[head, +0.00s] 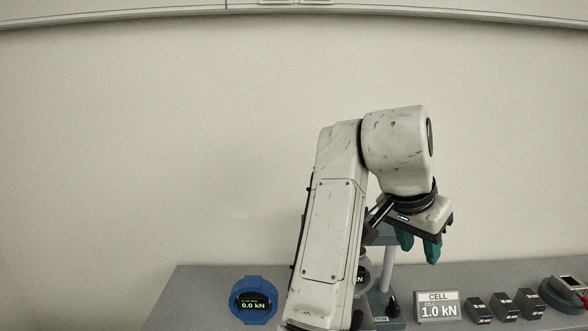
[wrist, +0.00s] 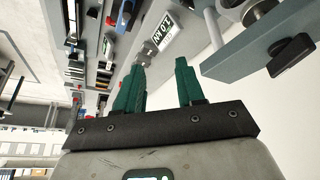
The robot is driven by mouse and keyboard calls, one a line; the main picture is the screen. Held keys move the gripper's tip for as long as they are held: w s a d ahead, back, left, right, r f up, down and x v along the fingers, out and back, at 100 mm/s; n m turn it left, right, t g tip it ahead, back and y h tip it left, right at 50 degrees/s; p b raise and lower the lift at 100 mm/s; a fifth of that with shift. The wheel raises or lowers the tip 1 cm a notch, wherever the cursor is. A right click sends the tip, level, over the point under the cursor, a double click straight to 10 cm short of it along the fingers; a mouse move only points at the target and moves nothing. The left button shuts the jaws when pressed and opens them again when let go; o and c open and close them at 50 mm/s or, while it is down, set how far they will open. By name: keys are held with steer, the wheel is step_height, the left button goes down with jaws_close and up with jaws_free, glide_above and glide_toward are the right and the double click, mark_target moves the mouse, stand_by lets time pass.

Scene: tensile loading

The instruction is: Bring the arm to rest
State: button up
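My arm (head: 333,230) rises in the middle of the head view and bends over at the top. My gripper (head: 418,247) hangs at its end, fingers pointing down, above the bench. In the wrist view the two green fingers of my gripper (wrist: 160,64) stand apart with nothing held between them, so it is open and empty. The fingertips look clear of the bench things. My arm hides part of the bench and part of a stand behind it.
The grey bench (head: 205,290) carries a blue-ringed gauge (head: 254,300) reading 0.0 kN. A CELL sign (head: 437,307) reads 1.0 kN. Several dark blocks (head: 504,306) and a round dark device (head: 563,293) sit at right. A pale post (head: 387,270) stands behind my arm.

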steer(key=s+d+f+n+h, duration=0.1)
steer(key=s+d+f, duration=0.1)
steer(key=d+f, duration=0.35)
steer(key=s+d+f+n, duration=0.1)
steer(key=s+d+f, duration=0.15)
steer(key=f, duration=0.65)
steer(key=s+d+f+n+y, duration=0.1)
steer(key=s+f+n, duration=0.1)
steer(key=s+f, duration=0.4)
steer(key=s+d+f+n, duration=0.1)
steer(key=s+f+n, duration=0.1)
steer(key=s+f, duration=0.5)
steer(key=s+d+f+n+y, duration=0.1)
steer(key=s+d+f+n, duration=0.1)
steer(key=s+f, duration=0.5)
steer(key=shift+s+f+g+y, duration=0.15)
steer(key=shift+s+g+y, duration=0.15)
steer(key=shift+s, duration=0.25)
steer(key=s+a+f+n+g+y+b, duration=0.1)
steer(key=s+a+f, duration=0.4)
steer(key=s, duration=0.5)
step_height(320, 180, down, 3)
steer(key=y+b, duration=0.1)
steer(key=b, duration=0.1)
steer(key=shift+s+r+n+y+b, duration=0.2)
steer(key=shift+s+n+y+b, duration=0.1)
steer(key=shift+b, duration=0.05)
steer(key=shift+o, duration=0.3)
